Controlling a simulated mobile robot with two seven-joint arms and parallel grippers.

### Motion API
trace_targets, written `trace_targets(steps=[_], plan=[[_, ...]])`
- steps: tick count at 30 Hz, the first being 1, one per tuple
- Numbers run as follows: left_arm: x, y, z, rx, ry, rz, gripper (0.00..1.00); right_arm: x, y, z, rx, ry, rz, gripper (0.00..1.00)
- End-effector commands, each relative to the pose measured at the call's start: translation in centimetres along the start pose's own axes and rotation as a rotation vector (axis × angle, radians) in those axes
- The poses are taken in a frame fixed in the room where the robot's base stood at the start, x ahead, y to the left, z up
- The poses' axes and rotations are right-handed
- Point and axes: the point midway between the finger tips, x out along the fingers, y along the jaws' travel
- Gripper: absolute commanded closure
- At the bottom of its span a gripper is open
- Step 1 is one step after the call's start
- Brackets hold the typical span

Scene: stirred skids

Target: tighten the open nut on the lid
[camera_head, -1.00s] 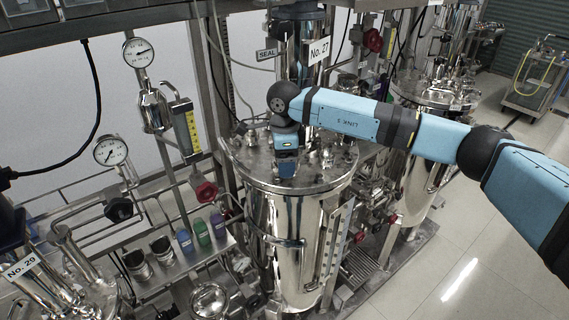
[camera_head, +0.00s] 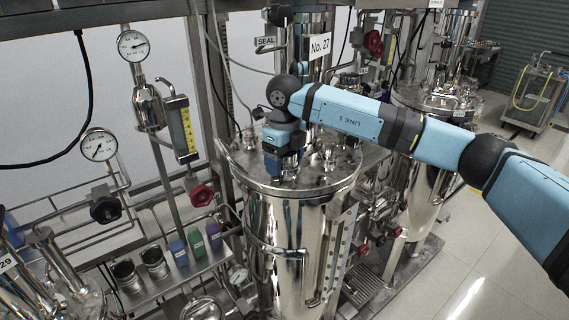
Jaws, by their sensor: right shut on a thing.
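The round steel lid (camera_head: 326,181) sits on top of the tall polished vessel marked No. 27, in the middle of the view. Several fittings and nuts stand around its rim. My right gripper (camera_head: 279,172) points down at the front part of the lid, left of centre. It is shut on a nut there, and the gripper body hides that nut and the fingertips. Whether the nut sits flush cannot be seen. My left gripper is not in view.
A column with the No. 27 sign (camera_head: 320,45) rises behind my right wrist. A second vessel (camera_head: 437,98) stands at the right, with open floor beyond.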

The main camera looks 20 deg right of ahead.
Motion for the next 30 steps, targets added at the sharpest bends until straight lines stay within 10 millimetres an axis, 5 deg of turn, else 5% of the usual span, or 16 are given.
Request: trace_targets(steps=[20, 21, 24, 30], plan=[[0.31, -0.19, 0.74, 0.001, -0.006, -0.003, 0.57, -0.13, -0.07, 0.02, 0.071, -0.002, -0.001, 0.46], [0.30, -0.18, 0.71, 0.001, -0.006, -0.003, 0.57, -0.13, -0.07, 0.02, 0.071, -0.002, -0.001, 0.20], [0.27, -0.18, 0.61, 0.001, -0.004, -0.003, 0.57, -0.12, -0.07, 0.02, 0.070, -0.001, -0.001, 0.00], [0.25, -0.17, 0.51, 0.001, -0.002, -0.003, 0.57, -0.11, -0.05, 0.02, 0.069, -0.001, 0.000, 0.00]])
